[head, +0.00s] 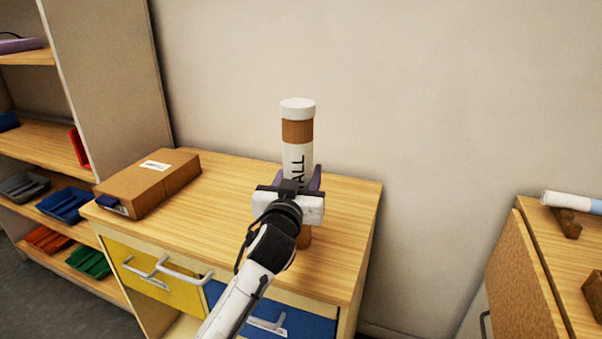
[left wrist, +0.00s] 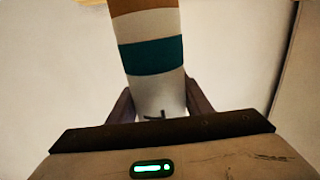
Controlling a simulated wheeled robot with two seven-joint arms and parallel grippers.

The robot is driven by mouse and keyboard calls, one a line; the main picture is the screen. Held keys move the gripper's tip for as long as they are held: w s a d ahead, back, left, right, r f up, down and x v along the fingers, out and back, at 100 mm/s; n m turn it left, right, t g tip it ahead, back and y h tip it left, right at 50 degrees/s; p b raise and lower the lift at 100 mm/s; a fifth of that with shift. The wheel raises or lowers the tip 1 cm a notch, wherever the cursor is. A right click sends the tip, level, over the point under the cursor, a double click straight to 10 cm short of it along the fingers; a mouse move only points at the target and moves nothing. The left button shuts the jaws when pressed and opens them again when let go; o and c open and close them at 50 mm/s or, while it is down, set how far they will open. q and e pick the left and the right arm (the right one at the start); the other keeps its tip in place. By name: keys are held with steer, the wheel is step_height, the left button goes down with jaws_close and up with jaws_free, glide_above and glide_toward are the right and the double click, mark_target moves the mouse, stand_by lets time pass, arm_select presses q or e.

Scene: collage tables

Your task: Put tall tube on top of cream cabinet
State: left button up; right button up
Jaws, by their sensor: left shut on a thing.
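The tall tube (head: 297,131) is upright, with a white cap, brown band and white label showing "ALL". My left gripper (head: 301,181) is shut around its middle, one finger on each side. The tube's brown lower end shows below the gripper, over the wooden top of a pale-sided cabinet (head: 225,200) with yellow and blue drawers. I cannot tell whether its base touches the top. In the left wrist view, the tube (left wrist: 150,58) stands between the fingers, with a teal band. My right gripper is not in view.
A brown cardboard box (head: 150,184) lies on the cabinet top at left. An open shelf (head: 105,85) with coloured trays stands further left. At right, a wooden unit (head: 525,275) carries a white and pale blue tube (head: 570,202). The cabinet top between box and tube is clear.

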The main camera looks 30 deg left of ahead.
arm_select(q)
steer(key=shift+f, duration=0.35)
steer(key=o, duration=1.6)
steer(key=shift+s+f, duration=0.1)
